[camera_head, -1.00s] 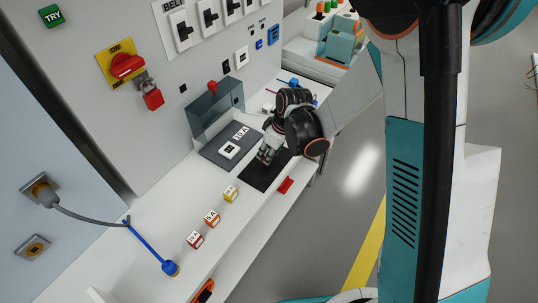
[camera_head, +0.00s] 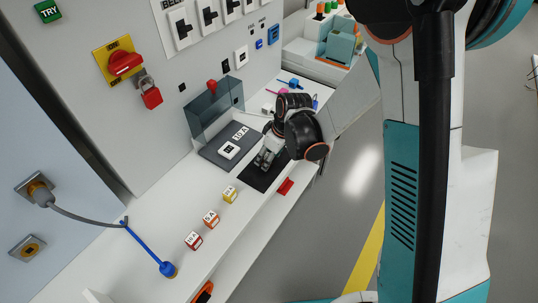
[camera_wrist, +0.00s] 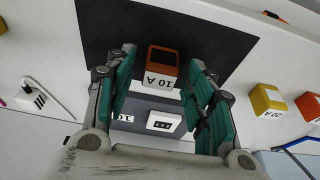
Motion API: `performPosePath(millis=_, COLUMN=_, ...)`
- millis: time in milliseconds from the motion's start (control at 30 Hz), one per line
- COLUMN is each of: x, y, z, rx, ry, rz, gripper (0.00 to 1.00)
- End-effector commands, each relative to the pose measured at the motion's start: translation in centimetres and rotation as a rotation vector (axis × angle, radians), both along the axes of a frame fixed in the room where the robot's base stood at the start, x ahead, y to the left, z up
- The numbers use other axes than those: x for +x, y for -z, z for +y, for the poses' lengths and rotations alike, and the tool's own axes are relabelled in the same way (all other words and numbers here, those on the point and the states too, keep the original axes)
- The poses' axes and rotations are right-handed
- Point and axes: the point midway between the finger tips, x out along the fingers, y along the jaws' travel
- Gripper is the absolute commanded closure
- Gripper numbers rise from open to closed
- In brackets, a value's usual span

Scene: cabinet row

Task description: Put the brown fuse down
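The brown fuse (camera_wrist: 162,66), an orange-brown block marked 10 A, stands on the black mat (camera_wrist: 205,38) in the wrist view. My gripper (camera_wrist: 160,85) has its two teal-padded fingers on either side of the fuse, with visible gaps between the pads and its sides. It is open and not gripping it. In the head view my gripper (camera_head: 265,159) is low over the black mat (camera_head: 257,180), and the fuse is hidden behind it.
A grey plate with a white 10 A socket (camera_head: 229,150) lies beside the mat, by a raised transparent cover (camera_head: 213,112). Yellow (camera_head: 229,194), orange (camera_head: 211,219) and red (camera_head: 193,240) fuses stand along the bench. A red piece (camera_head: 285,187) sits at the front edge.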

Motion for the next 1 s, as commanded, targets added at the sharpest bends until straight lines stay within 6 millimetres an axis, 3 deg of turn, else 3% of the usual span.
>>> performPosePath(millis=267, x=0.0, y=-0.1, z=0.0, rx=0.000, ry=0.000, rz=0.000, gripper=0.51)
performPosePath(millis=467, x=0.0, y=-1.6, z=0.0, rx=0.000, ry=0.000, rz=0.000, gripper=0.51)
performPosePath(millis=800, x=-1.4, y=-8.7, z=-1.8, rx=0.000, ry=0.002, rz=0.000, gripper=0.51)
performPosePath(millis=1000, x=-1.9, y=-11.5, z=-2.5, rx=0.000, ry=0.000, rz=0.000, gripper=0.51)
